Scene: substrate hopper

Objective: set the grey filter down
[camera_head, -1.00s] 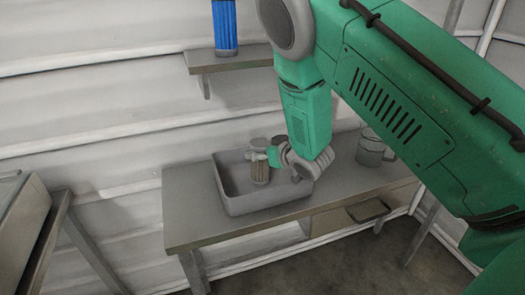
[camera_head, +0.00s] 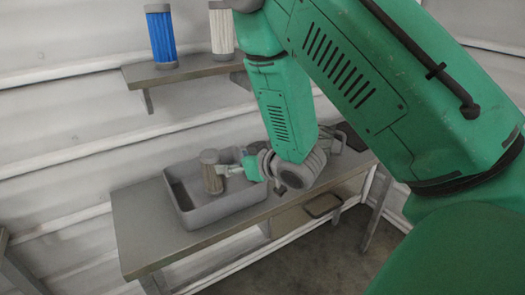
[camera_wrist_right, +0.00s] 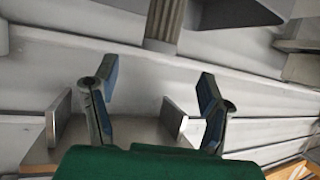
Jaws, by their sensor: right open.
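The pleated filter (camera_wrist_right: 164,22) shows there past the fingertips, cut off by the top edge. The filter's base is hidden by the tray wall in the head view. My left gripper is not in view.
The tray stands on a metal bench (camera_head: 145,225) against a corrugated wall. Above it a shelf (camera_head: 185,70) holds a blue filter (camera_head: 161,38) and a white filter (camera_head: 221,32), the latter partly behind my arm. The bench's left end is clear.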

